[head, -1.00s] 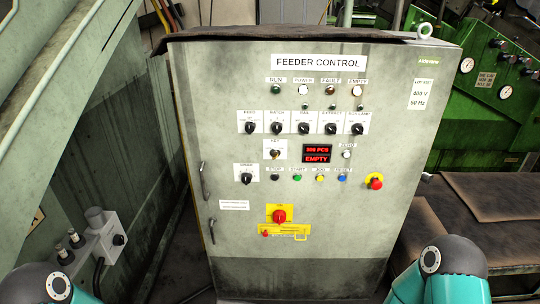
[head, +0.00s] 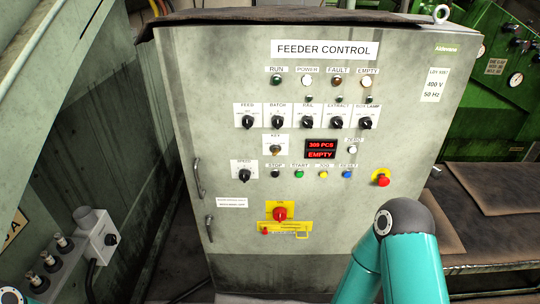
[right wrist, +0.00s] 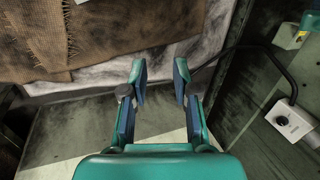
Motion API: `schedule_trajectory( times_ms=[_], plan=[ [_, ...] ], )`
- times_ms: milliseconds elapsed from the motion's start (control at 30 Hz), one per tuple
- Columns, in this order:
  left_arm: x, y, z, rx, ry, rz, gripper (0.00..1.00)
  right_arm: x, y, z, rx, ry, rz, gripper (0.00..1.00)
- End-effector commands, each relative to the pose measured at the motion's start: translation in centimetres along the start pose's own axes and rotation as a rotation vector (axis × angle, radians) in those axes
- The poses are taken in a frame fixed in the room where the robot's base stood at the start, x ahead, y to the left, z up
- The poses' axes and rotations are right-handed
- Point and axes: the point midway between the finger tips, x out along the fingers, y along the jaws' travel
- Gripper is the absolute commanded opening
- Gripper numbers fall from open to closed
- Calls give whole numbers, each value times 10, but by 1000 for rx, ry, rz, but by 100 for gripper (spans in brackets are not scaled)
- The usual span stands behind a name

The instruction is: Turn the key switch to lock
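The key switch (head: 275,151) sits on the feeder control cabinet (head: 228,100), under a white plate labelled KEY, left of the red display. Its exact position is too small to read. My right arm shows in the head view at the lower right, in front of the cabinet's lower part, but its gripper is out of that picture. In the right wrist view my right gripper (right wrist: 160,84) is open and empty, with its fingers apart over the floor. My left gripper is not in view; only a bit of that arm shows at the bottom left corner.
A row of selector knobs (head: 308,123) is above the key switch, with push buttons (head: 323,174) below. A red emergency stop (head: 383,180) and red main switch (head: 280,214) protrude. A grey box (head: 92,240) stands left. Brown mats (head: 495,190) lie right.

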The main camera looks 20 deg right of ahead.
Motion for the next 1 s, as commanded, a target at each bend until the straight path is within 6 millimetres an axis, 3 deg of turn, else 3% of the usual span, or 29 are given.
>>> schedule_trajectory(
  times_ms=[233,333,433,533,667,733,800,900,1000],
  plan=[
    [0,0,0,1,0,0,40,0,0,0,1,1,0,29],
    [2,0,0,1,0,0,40,-1,-1,-13,6,42,4,29],
    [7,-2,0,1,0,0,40,-4,-15,-52,25,177,11,29],
    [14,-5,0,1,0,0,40,-27,-32,-119,65,416,8,29],
    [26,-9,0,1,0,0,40,-97,-64,-214,150,818,-40,29],
    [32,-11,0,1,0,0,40,-148,-83,-251,205,1031,-88,29],
    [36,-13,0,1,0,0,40,-200,-99,-275,263,1220,-143,29],
    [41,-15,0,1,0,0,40,-263,-115,-289,337,1427,-216,29],
    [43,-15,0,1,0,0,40,-304,-123,-292,389,1552,-266,29]
  ],
)
